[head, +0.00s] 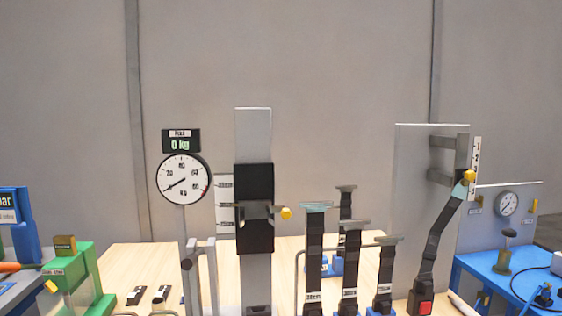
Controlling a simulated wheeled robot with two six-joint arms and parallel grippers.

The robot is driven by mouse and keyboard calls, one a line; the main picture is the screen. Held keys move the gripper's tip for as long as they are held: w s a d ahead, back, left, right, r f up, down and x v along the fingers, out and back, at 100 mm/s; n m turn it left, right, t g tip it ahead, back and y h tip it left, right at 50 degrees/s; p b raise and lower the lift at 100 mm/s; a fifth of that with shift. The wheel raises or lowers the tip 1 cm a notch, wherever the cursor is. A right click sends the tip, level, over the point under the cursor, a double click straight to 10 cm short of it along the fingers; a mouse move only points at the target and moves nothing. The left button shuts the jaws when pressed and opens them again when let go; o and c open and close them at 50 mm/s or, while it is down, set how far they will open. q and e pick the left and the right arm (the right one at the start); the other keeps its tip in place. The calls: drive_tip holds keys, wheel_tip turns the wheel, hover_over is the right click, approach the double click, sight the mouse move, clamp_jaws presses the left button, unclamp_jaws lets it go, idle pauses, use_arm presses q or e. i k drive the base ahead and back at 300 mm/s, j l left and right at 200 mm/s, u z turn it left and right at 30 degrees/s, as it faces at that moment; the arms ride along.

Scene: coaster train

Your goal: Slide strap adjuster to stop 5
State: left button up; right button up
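A strap adjuster (469,176) with a yellow knob sits on a dark upright rail at the right, in front of a grey panel (415,165). A white scale strip (476,165) stands just right of the knob; its marks are too small to read, so I cannot tell which stop the adjuster is at. A dark strap (440,225) runs from the adjuster down to a buckle with a red button (425,307). Neither of my grippers shows in the head view.
A tall post with a black block (254,180) and another yellow knob (286,213) stands mid-table. A dial gauge (184,179) is left of it. Several strap stands (315,255) fill the space before the panel. A blue bench (500,263) is at right, a green fixture (80,275) at left.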

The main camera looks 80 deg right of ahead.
sight(470, 174)
drive_tip(key=z, duration=3.8)
